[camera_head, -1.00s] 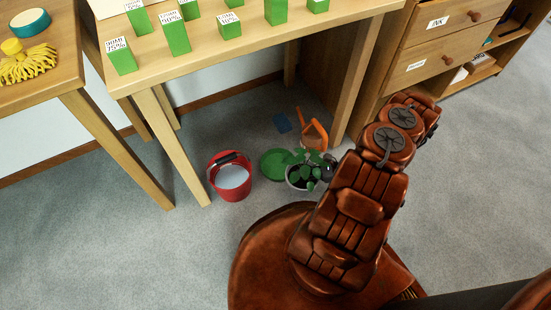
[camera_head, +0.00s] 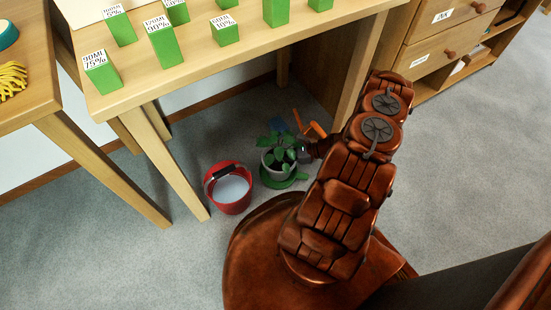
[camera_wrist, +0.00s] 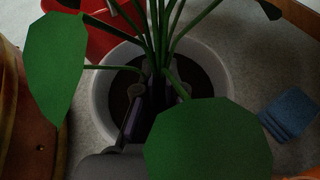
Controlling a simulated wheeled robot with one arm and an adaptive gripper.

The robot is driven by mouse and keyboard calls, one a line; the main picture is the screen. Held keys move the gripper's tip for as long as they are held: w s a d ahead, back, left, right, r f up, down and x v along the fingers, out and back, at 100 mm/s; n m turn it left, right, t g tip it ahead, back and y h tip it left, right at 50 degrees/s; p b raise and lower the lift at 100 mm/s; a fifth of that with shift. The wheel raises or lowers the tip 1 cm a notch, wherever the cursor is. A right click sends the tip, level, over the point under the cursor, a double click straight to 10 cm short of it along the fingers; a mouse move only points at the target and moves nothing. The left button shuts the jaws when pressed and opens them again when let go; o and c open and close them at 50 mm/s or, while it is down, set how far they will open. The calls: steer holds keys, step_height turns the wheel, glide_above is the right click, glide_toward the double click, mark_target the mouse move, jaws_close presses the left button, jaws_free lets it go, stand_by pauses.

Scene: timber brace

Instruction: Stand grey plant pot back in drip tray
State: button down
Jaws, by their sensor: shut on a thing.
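The grey plant pot (camera_head: 268,164) holds a leafy green plant and looks about upright under the table. The green drip tray (camera_head: 292,183) shows directly below it; I cannot tell whether the pot's base rests in the tray. My gripper (camera_head: 304,152) is at the pot's right side, shut on the potted plant. In the wrist view the pot's pale rim (camera_wrist: 101,95) surrounds dark soil. My gripper's fingers (camera_wrist: 152,105) reach over the soil beside the stems. Large leaves hide part of the fingers and of the pot, so the exact grip is unclear.
A red bucket (camera_head: 213,203) of pale liquid stands close to the left of the tray. An orange thing (camera_head: 317,129) and a blue piece (camera_head: 278,125) lie behind the pot. The wooden table (camera_head: 212,55) with green blocks is overhead; its leg (camera_head: 180,165) is left.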

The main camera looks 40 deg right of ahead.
steer(key=shift+w, duration=0.3)
steer(key=shift+f+b, duration=1.4)
steer(key=shift+f, duration=0.35)
steer(key=shift+f, duration=0.1)
steer(key=c, duration=1.3)
jaws_free()
steer(key=shift+p+v, duration=2)
steer(key=shift+v, duration=4)
